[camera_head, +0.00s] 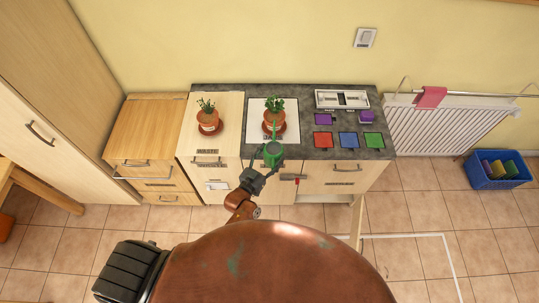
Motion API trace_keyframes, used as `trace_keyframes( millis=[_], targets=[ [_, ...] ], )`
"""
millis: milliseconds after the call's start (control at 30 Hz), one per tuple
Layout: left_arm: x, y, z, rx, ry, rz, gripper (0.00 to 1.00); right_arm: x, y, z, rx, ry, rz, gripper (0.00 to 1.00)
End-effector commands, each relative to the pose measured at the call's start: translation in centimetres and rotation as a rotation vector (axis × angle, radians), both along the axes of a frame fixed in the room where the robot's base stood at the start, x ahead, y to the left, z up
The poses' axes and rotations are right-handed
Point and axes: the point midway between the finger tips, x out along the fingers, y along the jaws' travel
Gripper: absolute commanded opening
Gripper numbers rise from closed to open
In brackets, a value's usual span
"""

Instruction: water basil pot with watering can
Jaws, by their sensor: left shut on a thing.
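A green watering can (273,155) is in my left gripper (261,172) at the counter's front edge. The gripper is shut on it, and its spout points up toward the right pot. One plant in a terracotta pot (274,126) stands on a white sheet on the dark counter, just beyond the can. A second potted plant (207,122) stands on the wooden top to the left. I cannot read the pot labels to tell which is basil. Whether the spout touches the right plant is unclear. My right gripper is not in view.
A white tray (342,99) stands at the back. A blue basket (497,171) is on the floor at right.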

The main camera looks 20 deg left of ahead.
Motion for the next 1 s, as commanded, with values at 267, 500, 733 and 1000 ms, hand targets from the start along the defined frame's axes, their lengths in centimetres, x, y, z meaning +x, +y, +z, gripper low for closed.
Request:
trace_keyframes(
  millis=[267, 500, 733, 1000],
  targets=[
    [2.6, 0.7, -0.6, -0.001, -0.005, 0.0, 0.34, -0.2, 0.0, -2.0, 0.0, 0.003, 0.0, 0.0],
    [4.8, 1.2, -1.0, -0.001, -0.005, 0.001, 0.34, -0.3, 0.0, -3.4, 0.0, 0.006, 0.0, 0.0],
    [5.8, 1.5, -0.3, -0.007, 0.02, 0.001, 0.34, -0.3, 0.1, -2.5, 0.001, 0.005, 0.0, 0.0],
    [5.6, 1.5, 0.4, -0.024, 0.081, 0.001, 0.34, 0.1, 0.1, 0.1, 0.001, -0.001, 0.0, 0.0]
  ],
)
